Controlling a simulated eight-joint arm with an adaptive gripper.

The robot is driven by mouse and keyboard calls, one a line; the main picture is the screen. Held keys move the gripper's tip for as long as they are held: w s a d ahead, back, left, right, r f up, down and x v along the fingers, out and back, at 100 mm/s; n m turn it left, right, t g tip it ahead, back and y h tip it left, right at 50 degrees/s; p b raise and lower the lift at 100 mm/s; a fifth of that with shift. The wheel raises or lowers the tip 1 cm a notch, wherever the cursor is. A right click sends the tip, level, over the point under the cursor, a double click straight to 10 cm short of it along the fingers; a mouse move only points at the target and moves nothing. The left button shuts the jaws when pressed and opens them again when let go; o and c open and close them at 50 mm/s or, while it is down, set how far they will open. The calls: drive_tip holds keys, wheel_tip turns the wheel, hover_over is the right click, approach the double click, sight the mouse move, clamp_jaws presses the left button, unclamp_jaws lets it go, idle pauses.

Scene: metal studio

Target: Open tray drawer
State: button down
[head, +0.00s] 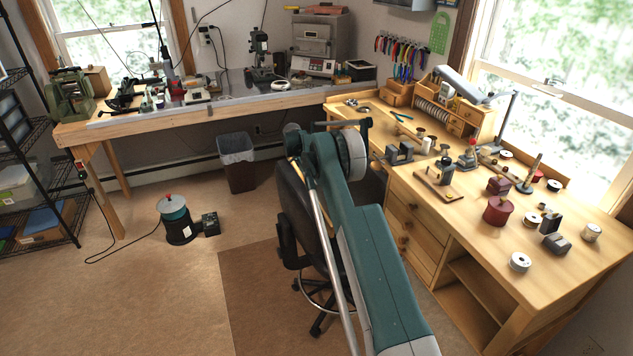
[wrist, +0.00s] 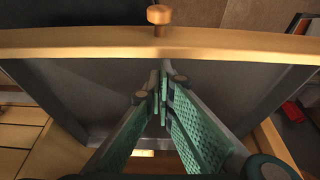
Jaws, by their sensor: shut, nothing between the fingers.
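In the wrist view the tray drawer shows from above, pulled out. It has a dark grey inside (wrist: 85,90), a pale wooden front edge (wrist: 75,43) across the picture and a round wooden knob (wrist: 159,14) on the outer side. My gripper (wrist: 161,88) is over the tray, behind the front edge, with its green fingers together and nothing between them. I cannot tell whether the fingertips touch the tray. In the head view my arm hides the tray and the gripper, beside the wooden workbench (head: 575,235).
Drawers with knobs (head: 412,225) sit in the workbench front. A dark office chair (head: 290,215) stands close to my arm. Tools and jars, including a red pot (head: 497,211), crowd the bench top. The carpet (head: 150,300) at the left is mostly clear.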

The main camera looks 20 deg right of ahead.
drive_tip(key=shift+d, duration=1.7)
drive_tip(key=shift+d+r, duration=0.2)
drive_tip(key=shift+d, duration=0.05)
drive_tip(key=p+v, duration=0.2)
drive_tip(key=v, duration=0.7)
drive_tip(key=shift+r, duration=0.25)
drive_tip(key=shift+a, duration=0.15)
